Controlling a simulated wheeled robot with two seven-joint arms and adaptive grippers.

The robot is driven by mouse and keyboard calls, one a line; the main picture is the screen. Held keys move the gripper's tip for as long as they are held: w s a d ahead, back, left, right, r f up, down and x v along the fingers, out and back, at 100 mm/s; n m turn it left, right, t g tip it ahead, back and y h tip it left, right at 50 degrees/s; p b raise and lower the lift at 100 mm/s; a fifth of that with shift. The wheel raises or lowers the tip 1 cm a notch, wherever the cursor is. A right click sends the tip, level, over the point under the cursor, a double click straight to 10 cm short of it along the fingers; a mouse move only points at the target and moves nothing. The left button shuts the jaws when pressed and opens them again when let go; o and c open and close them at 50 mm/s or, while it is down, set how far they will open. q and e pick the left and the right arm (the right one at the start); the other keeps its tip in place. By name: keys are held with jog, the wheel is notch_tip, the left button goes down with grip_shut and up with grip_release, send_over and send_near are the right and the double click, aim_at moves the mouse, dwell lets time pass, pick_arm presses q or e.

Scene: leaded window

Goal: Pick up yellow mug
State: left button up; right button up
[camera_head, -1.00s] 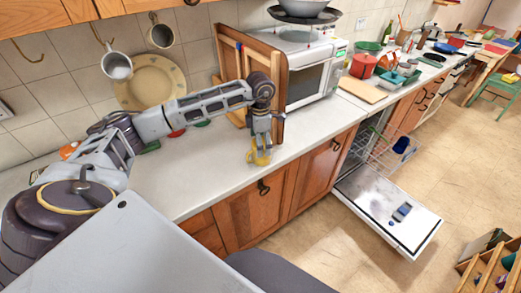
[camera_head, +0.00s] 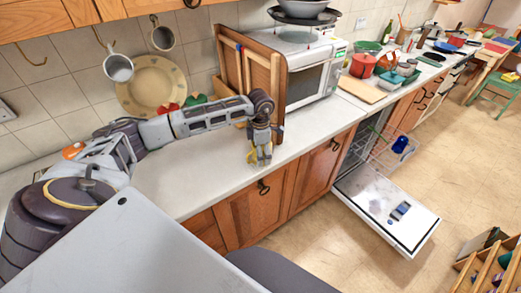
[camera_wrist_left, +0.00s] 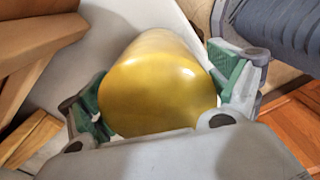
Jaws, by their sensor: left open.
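The yellow mug (camera_head: 252,157) is on the counter in front of the wooden cabinet, mostly hidden by my left gripper in the head view. My left gripper (camera_head: 261,160) points down over it. In the left wrist view the yellow mug (camera_wrist_left: 157,88) fills the space between two open fingers with green pads, one on each side. I cannot tell whether the pads touch it. My right gripper is not in view.
A wooden cabinet (camera_head: 262,78) and a microwave (camera_head: 312,75) stand close behind the left gripper. A plate (camera_head: 151,87) leans on the wall, with hanging mugs above. The dishwasher door (camera_head: 387,208) is open at right. The counter's front left is clear.

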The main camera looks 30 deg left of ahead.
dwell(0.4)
pick_arm(q)
jog(key=c, duration=1.3)
jog(key=shift+r, duration=0.1)
jog(key=shift+w+r, duration=0.1)
jog(key=shift+r, duration=0.4)
notch_tip(320, 180, up, 9)
jog(key=shift+f+b, duration=0.1)
jog(key=shift+b, duration=0.8)
jog(key=shift+s, duration=0.2)
